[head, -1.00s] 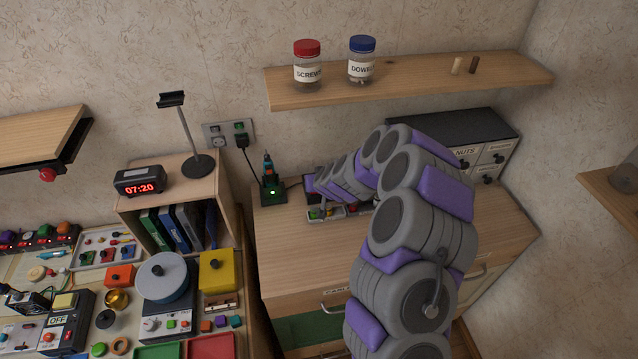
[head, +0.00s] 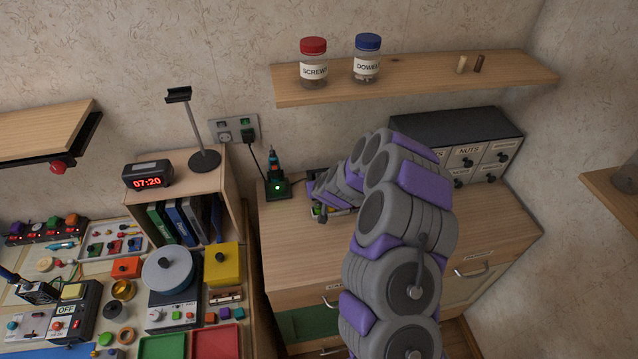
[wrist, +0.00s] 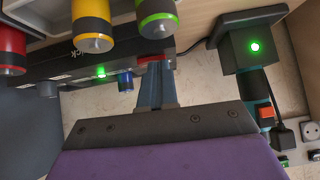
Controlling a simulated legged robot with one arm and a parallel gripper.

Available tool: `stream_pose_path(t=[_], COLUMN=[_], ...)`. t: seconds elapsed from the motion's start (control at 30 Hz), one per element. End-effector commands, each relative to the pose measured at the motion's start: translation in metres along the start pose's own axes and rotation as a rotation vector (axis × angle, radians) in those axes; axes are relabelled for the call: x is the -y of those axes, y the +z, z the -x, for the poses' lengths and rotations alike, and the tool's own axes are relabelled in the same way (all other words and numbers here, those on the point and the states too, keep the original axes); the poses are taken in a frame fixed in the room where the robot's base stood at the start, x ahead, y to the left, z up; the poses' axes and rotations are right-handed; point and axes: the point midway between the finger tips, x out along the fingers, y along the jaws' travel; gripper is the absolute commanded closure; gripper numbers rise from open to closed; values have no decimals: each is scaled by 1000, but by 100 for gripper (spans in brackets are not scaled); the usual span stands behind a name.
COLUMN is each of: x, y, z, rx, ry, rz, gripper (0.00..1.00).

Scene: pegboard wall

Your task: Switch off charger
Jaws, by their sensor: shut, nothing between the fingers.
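In the wrist view my gripper (wrist: 156,84) is shut and empty, its fingertips close to a red part (wrist: 156,57) on a dark bar-shaped unit (wrist: 70,68). I cannot tell whether they touch. That unit has a lit green light (wrist: 101,71) and colored cylinders beside it: red (wrist: 10,50), yellow (wrist: 92,25) and green (wrist: 156,18). Apart from it, a small black charger dock (head: 275,188) with a lit green light stands on the cabinet top, holding a tool (head: 272,162). It also shows in the wrist view (wrist: 248,50). My arm hides much of the unit in the head view.
A wall socket (head: 234,131) with a plugged cord is behind the dock. A drawer box (head: 455,125) stands right of my arm. A shelf (head: 420,77) with two jars hangs above. The cabinet's front top (head: 300,250) is clear.

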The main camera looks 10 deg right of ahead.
Motion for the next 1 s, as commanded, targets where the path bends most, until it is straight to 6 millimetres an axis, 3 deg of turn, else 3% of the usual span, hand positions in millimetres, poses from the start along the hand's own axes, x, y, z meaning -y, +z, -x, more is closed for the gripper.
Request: stream_pose_path(t=[0.53,1.0], x=[2,-21], y=[8,5], z=[-4,-2], rx=[13,9], ry=[65,67], rz=[64,56], gripper=[100,100])
